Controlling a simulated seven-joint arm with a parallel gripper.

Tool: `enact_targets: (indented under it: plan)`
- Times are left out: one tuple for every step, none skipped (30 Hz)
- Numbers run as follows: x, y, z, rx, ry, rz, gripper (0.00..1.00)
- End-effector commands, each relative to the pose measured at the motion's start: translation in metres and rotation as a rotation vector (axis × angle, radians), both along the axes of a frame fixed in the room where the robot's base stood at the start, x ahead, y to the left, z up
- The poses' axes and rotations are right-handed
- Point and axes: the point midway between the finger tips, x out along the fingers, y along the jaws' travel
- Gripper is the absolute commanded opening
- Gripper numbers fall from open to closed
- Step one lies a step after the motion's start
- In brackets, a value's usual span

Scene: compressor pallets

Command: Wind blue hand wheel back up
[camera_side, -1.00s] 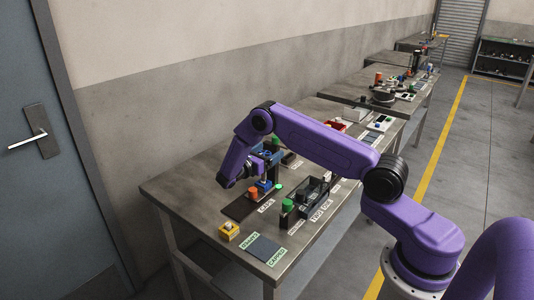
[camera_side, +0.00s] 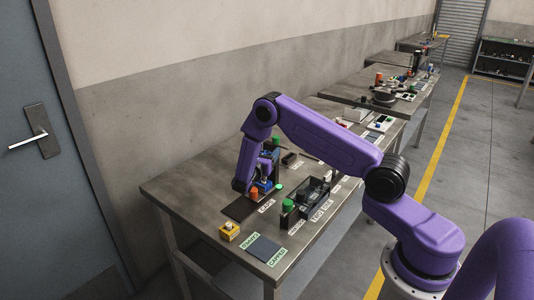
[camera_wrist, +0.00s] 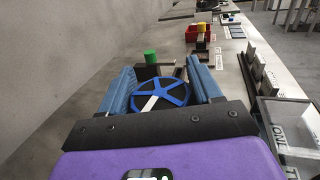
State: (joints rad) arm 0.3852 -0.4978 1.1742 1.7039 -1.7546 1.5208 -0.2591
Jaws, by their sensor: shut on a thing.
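The blue hand wheel (camera_wrist: 173,97) shows in the wrist view as a spoked blue ring with one pale spoke. My gripper (camera_wrist: 162,84) has its two blue fingers on either side of the wheel, shut on its rim. In the side view my gripper (camera_side: 264,178) is low over the dark board on the near table, behind an orange cylinder (camera_side: 254,193). The wheel is hard to make out there, as my wrist and fingers crowd it.
A green cylinder (camera_wrist: 151,57) stands just beyond the wheel. In the side view, a black tray (camera_side: 313,190) and a green-topped post (camera_side: 288,205) stand to the right. A yellow button box (camera_side: 229,231) and a dark labelled mat (camera_side: 265,248) lie near the table's front.

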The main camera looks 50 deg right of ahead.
Motion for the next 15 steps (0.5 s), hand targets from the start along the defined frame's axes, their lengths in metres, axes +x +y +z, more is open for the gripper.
enact_targets:
  plan:
    - [-0.0004,0.0,0.0002,0.0,0.004,0.046,0.33]
    - [-0.0001,0.0003,0.0,0.0,0.005,0.075,0.33]
    - [0.0006,0.0005,-0.0002,0.0,0.005,0.113,0.33]
    - [0.0012,0.0006,-0.0002,0.001,0.004,0.142,0.33]
    - [0.0015,0.0008,-0.0002,0.001,0.005,0.17,0.33]
    - [0.002,0.0012,-0.0002,0.001,0.004,0.208,0.33]
    - [0.0025,0.0013,-0.0001,0.001,0.003,0.236,0.33]
    - [0.0026,0.0012,-0.0003,0.001,0.003,0.264,0.33]
    - [0.0033,0.0016,-0.0003,0.001,0.004,0.302,0.33]
    - [0.0039,0.002,-0.0004,0.001,0.003,0.331,0.33]
    - [0.0041,0.0021,-0.0006,0.001,0.004,0.359,0.33]
    - [0.0046,0.0024,-0.0006,0.002,0.003,0.396,0.33]
    - [0.0048,0.003,-0.0007,0.002,0.004,0.425,0.33]
    - [0.0053,0.003,-0.0005,0.002,0.002,0.452,0.33]
    - [0.0057,0.0032,-0.0005,0.002,0.002,0.489,0.33]
